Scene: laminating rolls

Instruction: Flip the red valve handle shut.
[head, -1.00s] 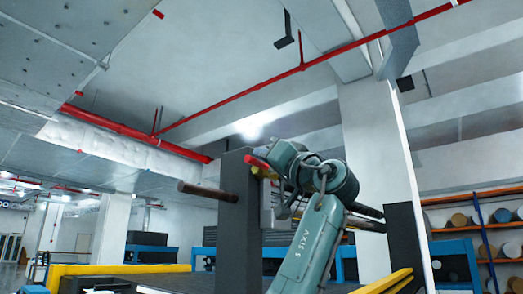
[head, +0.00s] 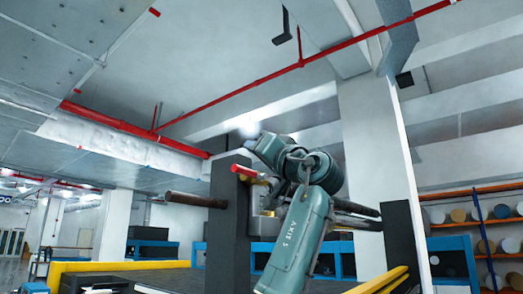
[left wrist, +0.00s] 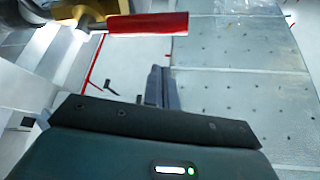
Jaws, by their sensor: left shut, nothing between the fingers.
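The red valve handle (head: 245,171) sticks out from a brass-coloured valve body (head: 264,180) beside the top of a dark post. In the left wrist view the handle (left wrist: 148,24) lies nearly level across the top, with part of the brass body (left wrist: 72,14) at its left end. My left gripper (left wrist: 160,74) is shut and empty. My right gripper is not in view.
The dark post (head: 229,225) stands beside the valve, with a brown roll or bar (head: 195,199) reaching left from it. Yellow rails (head: 385,281) edge the machine. A white column (head: 372,150) and shelves of rolls (head: 470,215) are farther back at right.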

